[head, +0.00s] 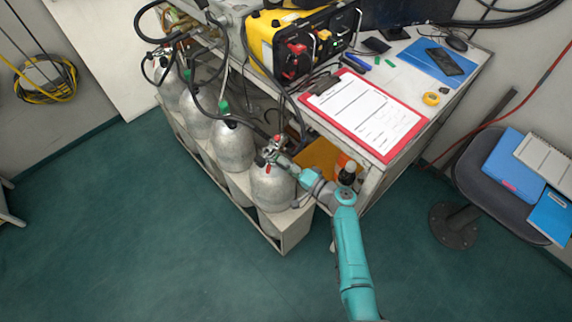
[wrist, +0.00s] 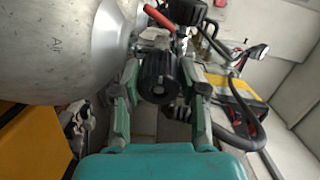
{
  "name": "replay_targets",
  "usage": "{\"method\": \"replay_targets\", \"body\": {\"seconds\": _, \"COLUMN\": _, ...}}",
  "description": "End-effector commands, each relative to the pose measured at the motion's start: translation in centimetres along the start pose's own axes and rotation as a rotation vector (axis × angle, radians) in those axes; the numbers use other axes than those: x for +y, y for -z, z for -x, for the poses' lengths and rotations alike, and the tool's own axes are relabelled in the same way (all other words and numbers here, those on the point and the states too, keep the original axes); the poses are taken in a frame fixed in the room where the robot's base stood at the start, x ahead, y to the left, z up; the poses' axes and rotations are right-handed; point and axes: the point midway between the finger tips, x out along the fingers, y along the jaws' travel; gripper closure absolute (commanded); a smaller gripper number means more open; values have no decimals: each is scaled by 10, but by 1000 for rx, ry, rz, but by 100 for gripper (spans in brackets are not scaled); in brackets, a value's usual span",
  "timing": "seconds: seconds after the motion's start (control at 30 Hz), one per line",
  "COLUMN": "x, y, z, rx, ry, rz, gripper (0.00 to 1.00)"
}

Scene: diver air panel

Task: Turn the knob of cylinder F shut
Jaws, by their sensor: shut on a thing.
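The nearest grey cylinder (head: 272,188) stands at the front end of a row in a pale rack; no letter F is readable on it. The knob is mostly hidden in the head view.
More cylinders (head: 232,147) with hoses stand behind in the rack (head: 295,230). The workbench beside them carries a red clipboard (head: 365,115) and a yellow panel unit (head: 268,40). A stool (head: 480,190) is at right. The green floor at left is clear.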

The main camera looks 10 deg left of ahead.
Motion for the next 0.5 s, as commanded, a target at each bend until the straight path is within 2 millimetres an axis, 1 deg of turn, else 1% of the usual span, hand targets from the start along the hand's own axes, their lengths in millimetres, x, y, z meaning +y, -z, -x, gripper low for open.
{"method": "replay_targets", "body": {"seconds": 0.5, "x": -1, "y": 2, "z": 0, "rx": -18, "ry": 2, "rz": -490, "gripper": 93}}
